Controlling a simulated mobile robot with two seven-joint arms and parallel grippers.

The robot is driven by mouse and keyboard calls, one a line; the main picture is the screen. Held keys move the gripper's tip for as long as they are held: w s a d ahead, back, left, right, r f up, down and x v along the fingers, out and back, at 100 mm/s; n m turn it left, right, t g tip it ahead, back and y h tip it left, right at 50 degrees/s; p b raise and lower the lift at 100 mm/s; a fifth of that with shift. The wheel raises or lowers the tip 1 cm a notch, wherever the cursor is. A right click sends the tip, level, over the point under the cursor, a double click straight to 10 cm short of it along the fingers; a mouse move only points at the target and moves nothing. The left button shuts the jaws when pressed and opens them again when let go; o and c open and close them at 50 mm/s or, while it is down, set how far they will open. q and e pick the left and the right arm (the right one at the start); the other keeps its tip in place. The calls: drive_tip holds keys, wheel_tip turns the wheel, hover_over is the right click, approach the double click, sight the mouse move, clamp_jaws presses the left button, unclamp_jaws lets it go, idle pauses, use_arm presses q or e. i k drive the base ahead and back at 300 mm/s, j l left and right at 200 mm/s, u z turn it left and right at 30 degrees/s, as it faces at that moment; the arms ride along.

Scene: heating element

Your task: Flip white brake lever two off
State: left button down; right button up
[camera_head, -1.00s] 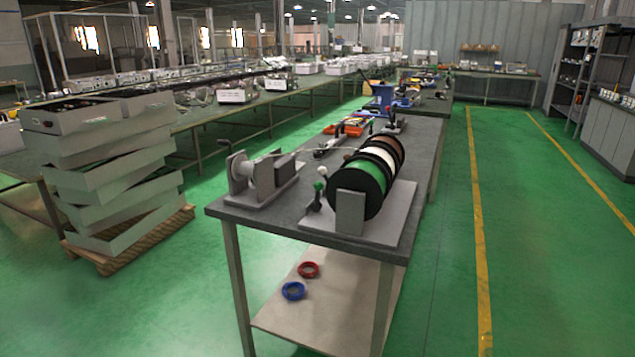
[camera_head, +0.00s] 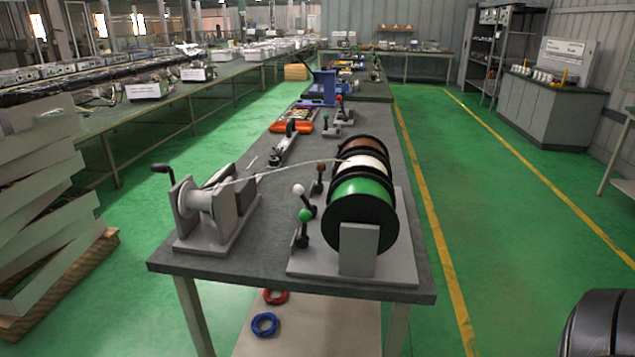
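The brake lever with the white knob (camera_head: 298,190) stands beside the wire spools on the table, between the green-knobbed lever (camera_head: 304,215) and the brown-knobbed lever (camera_head: 321,168). Its knob tilts up and to the left, and the black arm slants down to the right. The white spool (camera_head: 363,168) sits between the green spool (camera_head: 362,200) and the brown spool (camera_head: 367,148) on a grey stand. A pale strand runs from the spools to the hand-cranked winder on the left. Neither gripper shows in view.
The winder (camera_head: 215,208) stands at the table's left front. Blue (camera_head: 265,325) and red coils lie on the lower shelf. Grey trays (camera_head: 40,200) are stacked on a pallet at left. Green floor is clear to the right. A dark ribbed shape fills the bottom right corner.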

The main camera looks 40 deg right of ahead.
sight(298, 189)
drive_tip(key=i+z, duration=0.15)
drive_tip(key=z, duration=1.15)
